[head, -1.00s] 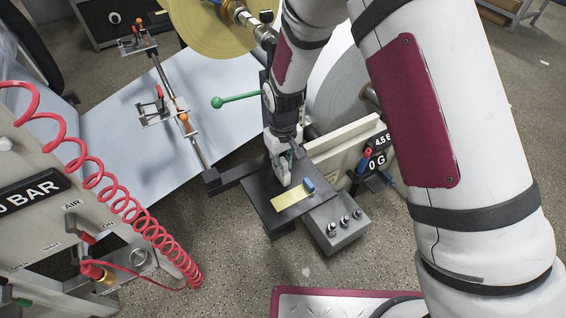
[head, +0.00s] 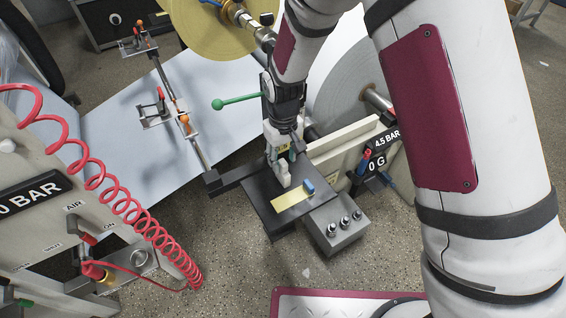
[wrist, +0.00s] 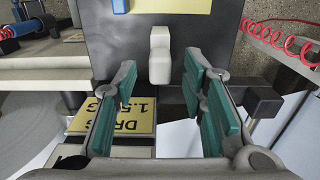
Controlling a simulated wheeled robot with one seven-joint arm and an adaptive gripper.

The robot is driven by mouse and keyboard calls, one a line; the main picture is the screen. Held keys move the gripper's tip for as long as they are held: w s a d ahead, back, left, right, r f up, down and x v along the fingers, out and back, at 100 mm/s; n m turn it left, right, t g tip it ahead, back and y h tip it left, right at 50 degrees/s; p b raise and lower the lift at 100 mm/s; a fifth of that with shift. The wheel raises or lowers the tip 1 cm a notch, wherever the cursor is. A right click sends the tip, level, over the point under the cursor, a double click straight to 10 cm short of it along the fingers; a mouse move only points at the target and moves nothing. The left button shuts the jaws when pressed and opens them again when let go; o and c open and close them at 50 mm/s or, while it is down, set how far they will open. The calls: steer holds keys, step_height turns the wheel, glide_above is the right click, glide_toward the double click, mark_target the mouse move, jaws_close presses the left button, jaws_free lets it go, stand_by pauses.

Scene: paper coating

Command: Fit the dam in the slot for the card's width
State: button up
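A small pale grey block, which looks like the dam (wrist: 160,54), stands on the black plate (wrist: 208,30) in the wrist view, ahead of my fingers and in line with the gap between them. It also shows in the head view (head: 284,174), just below my gripper (head: 282,148). In the wrist view my gripper (wrist: 164,88) is open, teal pads apart, with nothing between them. The yellow card (head: 290,200) lies flat on the plate, beyond the block in the wrist view. I cannot make out the slots or whether the block sits in one.
A blue block (head: 308,185) stands at the card's edge. A grey box with knobs (head: 338,228) adjoins the plate on the right. A red coiled hose (head: 120,205) hangs left.

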step_height(320, 180, up, 9)
steer(key=p, duration=0.1)
stand_by(0.3)
